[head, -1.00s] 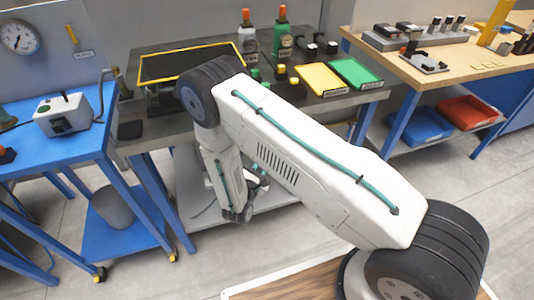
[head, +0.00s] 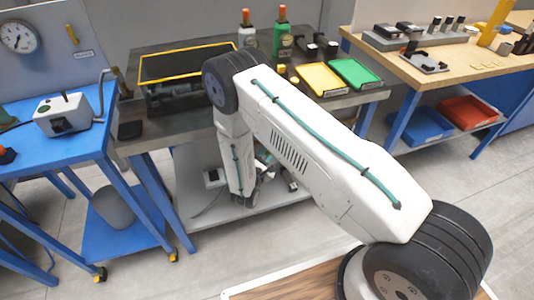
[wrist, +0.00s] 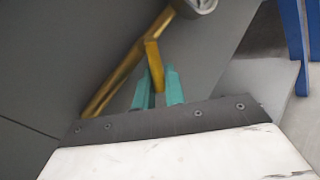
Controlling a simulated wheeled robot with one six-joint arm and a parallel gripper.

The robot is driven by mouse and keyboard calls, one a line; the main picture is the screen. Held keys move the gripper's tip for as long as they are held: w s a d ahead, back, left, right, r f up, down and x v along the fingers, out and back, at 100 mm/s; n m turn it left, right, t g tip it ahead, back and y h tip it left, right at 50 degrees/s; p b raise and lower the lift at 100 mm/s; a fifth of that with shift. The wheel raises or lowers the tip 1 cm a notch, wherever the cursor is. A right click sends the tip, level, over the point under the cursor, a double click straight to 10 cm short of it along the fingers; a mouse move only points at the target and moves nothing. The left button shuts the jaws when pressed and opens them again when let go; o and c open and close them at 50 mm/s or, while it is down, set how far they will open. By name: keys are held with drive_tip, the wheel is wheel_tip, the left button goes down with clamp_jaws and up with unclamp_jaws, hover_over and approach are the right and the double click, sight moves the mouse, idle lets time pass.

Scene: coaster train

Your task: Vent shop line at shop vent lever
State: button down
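In the wrist view, a yellow lever (wrist: 153,58) reaches down between the two teal fingers of my gripper (wrist: 158,72). The fingers stand apart by little more than the lever's width. I cannot tell whether they press on it. A longer yellow bar (wrist: 112,87) runs diagonally beside the lever, and a grey round part (wrist: 197,4) sits at its upper end. In the head view, my forearm hangs down in front of the dark bench, and my fingers cannot be made out clearly there. I see no readable label on the lever.
The dark bench (head: 190,45) holds a yellow-edged tray, bottles, a yellow tray (head: 320,79) and a green tray (head: 354,72). A blue table (head: 30,108) with a grey box (head: 62,114) stands left. A wooden-topped bench (head: 440,76) stands right.

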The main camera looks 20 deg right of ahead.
drive_tip(key=shift+a+r+m+g+y, duration=0.3)
drive_tip(key=shift+m+y, duration=0.1)
drive_tip(key=shift+m, duration=0.3)
drive_tip(key=shift+a+m+y, duration=0.1)
drive_tip(key=shift+m+y, duration=0.3)
drive_tip(key=c, duration=1.8)
unclamp_jaws()
drive_tip(key=shift+o, duration=0.2)
drive_tip(key=v, duration=0.8)
drive_tip(key=shift+r, duration=0.15)
